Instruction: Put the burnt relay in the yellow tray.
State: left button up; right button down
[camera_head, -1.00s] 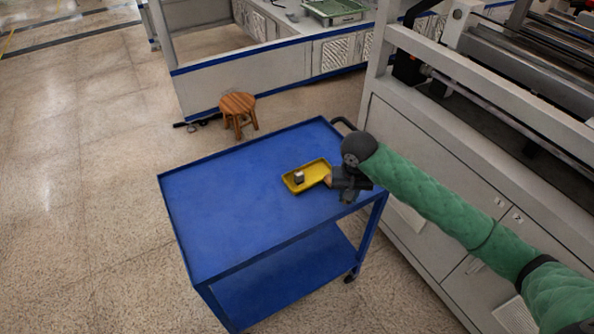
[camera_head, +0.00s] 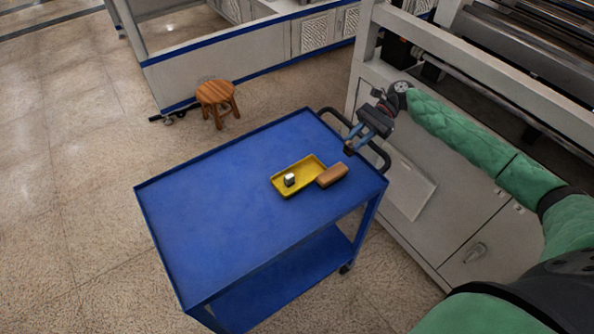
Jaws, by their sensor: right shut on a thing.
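The yellow tray (camera_head: 308,165) lies on the right part of the blue cart's top. A small grey-white block (camera_head: 290,180) sits inside it. A brown block (camera_head: 332,175) lies against or just beside the tray's right end. My right gripper (camera_head: 352,145) is above the cart's right edge, up and to the right of the tray. It is shut on a small dark brown thing (camera_head: 348,151) at its fingertips. The thing is too small to tell for sure whether it is the burnt relay. My left gripper is not in view.
The blue cart (camera_head: 220,210) has a raised rim, and its left and middle top is clear. A black handle (camera_head: 384,160) is at its right end, close to my right gripper. A grey machine (camera_head: 470,200) stands to the right. A wooden stool (camera_head: 216,95) stands behind the cart.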

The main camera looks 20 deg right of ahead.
jog(key=w+a+f+p, duration=0.1)
jog(key=a, duration=0.2)
jog(key=w+a+f+p, duration=0.1)
jog(key=a+f+p, duration=0.1)
jog(key=a, duration=0.1)
jog(key=w+a+f+p, duration=0.1)
jog(key=a+f+p, duration=0.1)
jog(key=a, duration=0.2)
jog(key=shift+w+f, duration=0.25)
jog(key=shift+w, duration=0.05)
jog(key=shift+w+a+f, duration=0.1)
jog(key=shift+a+f, duration=0.2)
jog(key=shift+f, duration=0.1)
notch_tip(320, 180, down, 3)
jog(key=shift+r+p, duration=0.15)
jog(key=shift+p, duration=0.8)
jog(key=shift+f, duration=0.6)
jog(key=c, duration=1.2)
grip_release()
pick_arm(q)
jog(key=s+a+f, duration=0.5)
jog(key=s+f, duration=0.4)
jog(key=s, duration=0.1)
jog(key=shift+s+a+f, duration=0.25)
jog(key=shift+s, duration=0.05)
